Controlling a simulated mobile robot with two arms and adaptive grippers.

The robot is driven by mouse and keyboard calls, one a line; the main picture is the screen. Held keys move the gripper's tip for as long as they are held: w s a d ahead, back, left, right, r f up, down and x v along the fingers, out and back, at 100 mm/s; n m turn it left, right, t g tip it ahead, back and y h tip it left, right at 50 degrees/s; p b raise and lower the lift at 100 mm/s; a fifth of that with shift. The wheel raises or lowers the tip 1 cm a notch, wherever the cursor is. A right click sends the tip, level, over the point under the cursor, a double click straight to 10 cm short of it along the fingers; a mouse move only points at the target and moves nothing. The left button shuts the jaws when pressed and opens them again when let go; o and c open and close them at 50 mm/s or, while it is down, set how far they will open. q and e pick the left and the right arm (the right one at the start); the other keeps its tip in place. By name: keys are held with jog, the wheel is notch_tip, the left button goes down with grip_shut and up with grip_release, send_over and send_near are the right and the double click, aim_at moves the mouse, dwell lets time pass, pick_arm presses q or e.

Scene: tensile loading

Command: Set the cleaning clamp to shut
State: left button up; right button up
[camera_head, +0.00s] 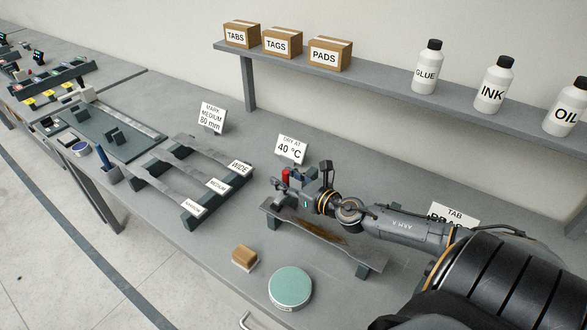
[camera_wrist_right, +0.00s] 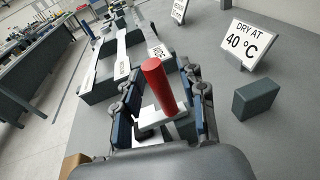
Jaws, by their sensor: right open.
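The cleaning clamp shows as a red handle (camera_head: 285,175) at the far left end of a long grey strip (camera_head: 365,257) with a brown patch. In the right wrist view the red handle (camera_wrist_right: 157,84) stands up at a tilt over a pale metal part (camera_wrist_right: 160,116). My right gripper (camera_wrist_right: 158,108) is open, with one finger on each side of the handle and gaps visible. In the head view my right gripper (camera_head: 287,186) is at the clamp and hides much of its body. My left gripper is not in view.
A tan block (camera_head: 244,256) and a round green-topped tin (camera_head: 290,287) stand in front of the strip. A "DRY AT 40 °C" sign (camera_head: 291,149) stands behind the clamp. A rack of strips (camera_head: 190,178) lies to the left. A shelf (camera_head: 400,92) with boxes and bottles runs above.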

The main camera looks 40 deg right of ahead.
jog(key=s+d+r, duration=0.1)
jog(key=s, duration=1)
jog(key=shift+s+r, duration=0.35)
jog(key=shift+s, duration=0.05)
dwell(0.3)
